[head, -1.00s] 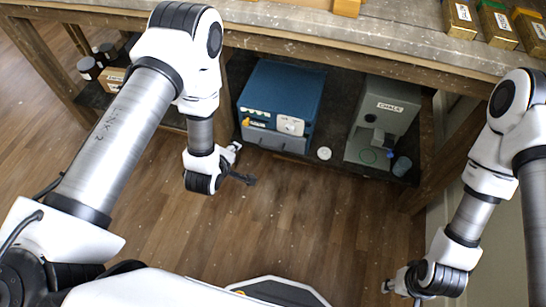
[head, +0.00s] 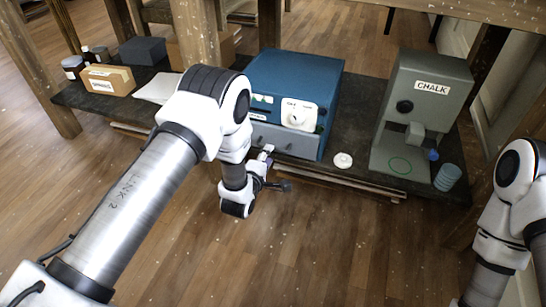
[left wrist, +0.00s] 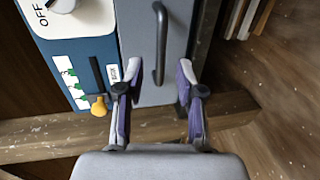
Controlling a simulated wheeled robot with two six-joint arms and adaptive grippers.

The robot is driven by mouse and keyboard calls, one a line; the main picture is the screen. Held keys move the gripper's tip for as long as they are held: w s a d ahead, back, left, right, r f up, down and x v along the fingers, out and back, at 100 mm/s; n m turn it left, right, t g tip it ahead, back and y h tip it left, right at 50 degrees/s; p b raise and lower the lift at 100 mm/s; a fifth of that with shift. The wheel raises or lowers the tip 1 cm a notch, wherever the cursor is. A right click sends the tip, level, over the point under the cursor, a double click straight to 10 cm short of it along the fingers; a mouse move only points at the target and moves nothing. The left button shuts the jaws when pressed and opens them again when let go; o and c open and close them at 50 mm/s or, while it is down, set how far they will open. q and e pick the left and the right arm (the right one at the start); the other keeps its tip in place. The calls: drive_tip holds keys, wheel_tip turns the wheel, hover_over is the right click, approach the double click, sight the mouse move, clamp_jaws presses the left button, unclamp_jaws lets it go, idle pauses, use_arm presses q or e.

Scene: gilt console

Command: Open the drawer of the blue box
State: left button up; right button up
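The blue box (head: 297,78) stands on the low shelf, with a white dial panel (head: 299,115) on its front. Its grey drawer (head: 297,143) is at the bottom of the front and looks shut. In the left wrist view the drawer front (left wrist: 140,65) carries a dark bar handle (left wrist: 160,45). My left gripper (head: 276,170) is just in front of the drawer; in the left wrist view its fingers (left wrist: 157,108) are open, one on each side of the handle's line, with the handle beyond the tips. Nothing is between the fingers. My right gripper is out of view.
A grey chalk machine (head: 425,95) stands right of the box, with a white disc (head: 343,160) between them and a blue-grey cup (head: 447,177) beside it. A cardboard box (head: 107,79) is at left. A yellow knob (left wrist: 99,107) sits near the left finger. The floor in front is clear.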

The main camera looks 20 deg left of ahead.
use_arm(q)
drive_tip(key=b+x, duration=0.2)
drive_tip(key=x, duration=0.3)
drive_tip(key=shift+w+f, duration=0.15)
drive_tip(key=shift+w, duration=0.1)
clamp_jaws()
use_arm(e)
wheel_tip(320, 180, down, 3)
use_arm(q)
drive_tip(key=shift+s, duration=0.15)
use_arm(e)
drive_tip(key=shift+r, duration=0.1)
